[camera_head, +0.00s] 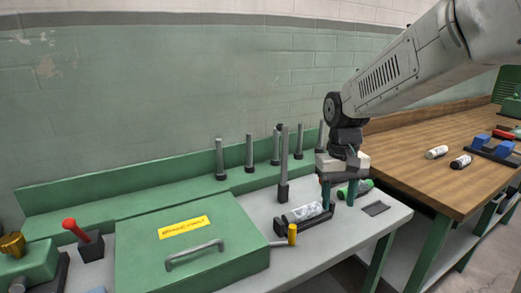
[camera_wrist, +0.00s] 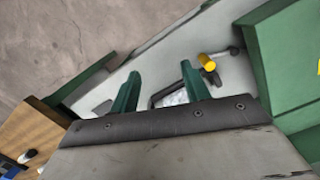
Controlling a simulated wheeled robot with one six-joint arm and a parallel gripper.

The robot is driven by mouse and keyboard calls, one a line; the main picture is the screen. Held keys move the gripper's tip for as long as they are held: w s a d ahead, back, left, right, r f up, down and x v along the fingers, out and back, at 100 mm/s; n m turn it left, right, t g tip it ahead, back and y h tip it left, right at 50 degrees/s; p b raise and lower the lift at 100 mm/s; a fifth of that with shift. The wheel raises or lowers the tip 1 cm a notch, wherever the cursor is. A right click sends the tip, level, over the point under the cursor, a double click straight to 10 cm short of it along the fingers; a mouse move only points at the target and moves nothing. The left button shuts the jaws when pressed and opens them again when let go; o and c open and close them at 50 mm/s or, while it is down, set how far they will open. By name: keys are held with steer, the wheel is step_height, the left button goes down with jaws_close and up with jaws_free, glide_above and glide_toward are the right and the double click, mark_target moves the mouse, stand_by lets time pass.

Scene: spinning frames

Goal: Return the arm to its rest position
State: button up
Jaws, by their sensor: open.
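My gripper (camera_head: 339,196) hangs from my arm over the right part of the grey bench, its two green fingers pointing down and apart. In the wrist view my gripper (camera_wrist: 160,78) is open, with nothing clamped between the fingers. A white and grey bobbin (camera_head: 302,211) lies in a black holder just left of the fingers; part of it shows between them in the wrist view (camera_wrist: 174,98). A green bobbin (camera_head: 362,186) lies behind and right of the fingers, partly hidden by them. Whether the fingers touch either bobbin I cannot tell.
Several upright grey spindles (camera_head: 249,153) stand behind. A green box (camera_head: 188,240) with a handle, a yellow-tipped lever (camera_head: 292,235) and a red-handled lever (camera_head: 76,231) stand left. A wooden table (camera_head: 428,134) with loose bobbins stands right. Above the benches is open space before the wall.

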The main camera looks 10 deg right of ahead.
steer(key=s+r+t, duration=0.1)
steer(key=s+r, duration=0.1)
steer(key=s, duration=0.9)
steer(key=s+r+t, duration=0.1)
steer(key=s+r, duration=0.1)
steer(key=s, duration=0.9)
steer(key=shift+s+r+t, duration=0.2)
steer(key=shift+s+t, duration=0.05)
steer(key=shift+t, duration=0.15)
